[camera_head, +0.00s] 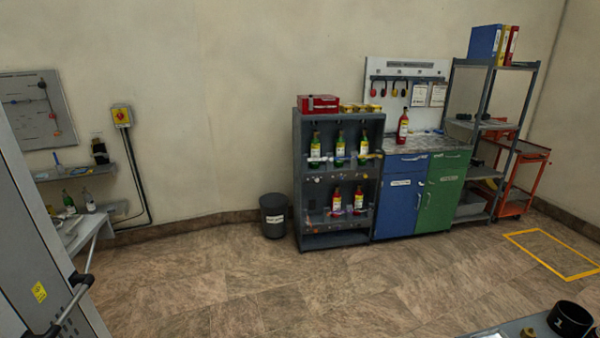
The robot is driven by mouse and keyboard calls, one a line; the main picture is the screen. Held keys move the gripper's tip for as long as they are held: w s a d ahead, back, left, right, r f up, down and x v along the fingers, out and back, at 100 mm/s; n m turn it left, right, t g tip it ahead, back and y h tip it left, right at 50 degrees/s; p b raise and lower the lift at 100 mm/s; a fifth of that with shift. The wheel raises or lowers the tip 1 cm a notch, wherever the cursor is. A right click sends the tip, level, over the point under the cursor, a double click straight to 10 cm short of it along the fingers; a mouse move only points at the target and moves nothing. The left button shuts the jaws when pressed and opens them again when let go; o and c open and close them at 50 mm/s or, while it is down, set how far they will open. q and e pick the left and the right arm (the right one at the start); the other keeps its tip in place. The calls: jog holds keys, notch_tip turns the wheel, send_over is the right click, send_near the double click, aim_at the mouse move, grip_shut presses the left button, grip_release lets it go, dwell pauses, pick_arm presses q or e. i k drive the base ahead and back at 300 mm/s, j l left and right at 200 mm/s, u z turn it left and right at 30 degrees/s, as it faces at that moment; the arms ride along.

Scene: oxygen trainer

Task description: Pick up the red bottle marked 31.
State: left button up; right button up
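Several bottles show, all far off and too small for me to read a 31 on any. A red bottle (402,128) with a pale label stands upright on the worktop of the blue and green cabinet. Two more red bottles, a left one (336,201) and a right one (358,199), stand on the lower shelf of the dark grey rack (299,180). Neither of my grippers is in view.
Green bottles (315,149) stand on the rack's upper shelf. A dark bin (273,217) stands left of the rack. A grey cabinet (35,250) fills the left edge, and a table with a black cylinder (570,321) is at bottom right. The tiled floor (270,290) between is clear.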

aim_at(403, 121)
jog(key=i+z, duration=0.1)
jog(key=i, duration=0.45)
jog(key=i+z, duration=0.15)
jog(key=i, duration=0.4)
jog(key=i+j+z, duration=0.1)
jog(key=i, duration=0.45)
jog(key=i+j+z, duration=0.15)
jog(key=i, duration=0.35)
jog(key=i+j+z, duration=0.1)
jog(key=i+j, duration=0.15)
jog(key=i, duration=0.3)
jog(key=i+l, duration=0.25)
jog(key=i, duration=0.2)
jog(key=i+l, duration=0.2)
jog(key=i, duration=0.25)
jog(key=i+l, duration=0.25)
jog(key=i, duration=0.25)
jog(key=j+u, duration=0.05)
